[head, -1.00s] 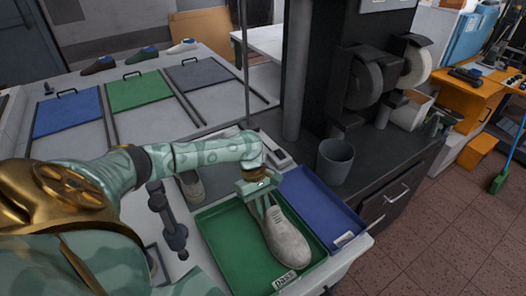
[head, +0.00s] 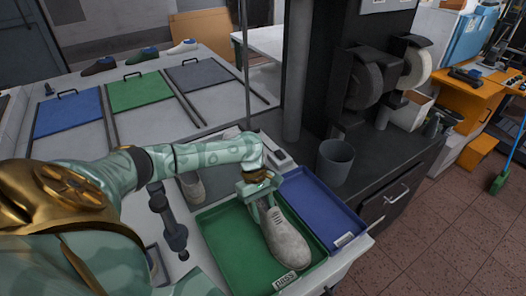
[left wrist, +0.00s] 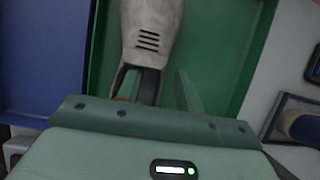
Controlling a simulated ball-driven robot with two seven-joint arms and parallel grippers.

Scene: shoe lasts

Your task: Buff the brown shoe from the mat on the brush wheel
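A grey-beige shoe (head: 287,240) lies in a green tray (head: 222,240) with a "pass" label at its front. My left gripper (head: 262,204) is at the shoe's far end, fingers pointing down. In the left wrist view, the shoe (left wrist: 150,35) shows between the open fingers (left wrist: 157,85), with a clear gap to the right finger. A brown shoe (head: 97,67) stands at the back of the bench at the far left. A dark brush wheel (head: 363,85) and a pale wheel (head: 417,66) are on the machine at the right. My right gripper is not seen.
A blue tray (head: 325,205) adjoins the green tray. A grey bin (head: 335,160) stands on the dark counter. Blue, green and grey panels lie on the bench behind. A thin post (head: 246,70) rises behind my arm.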

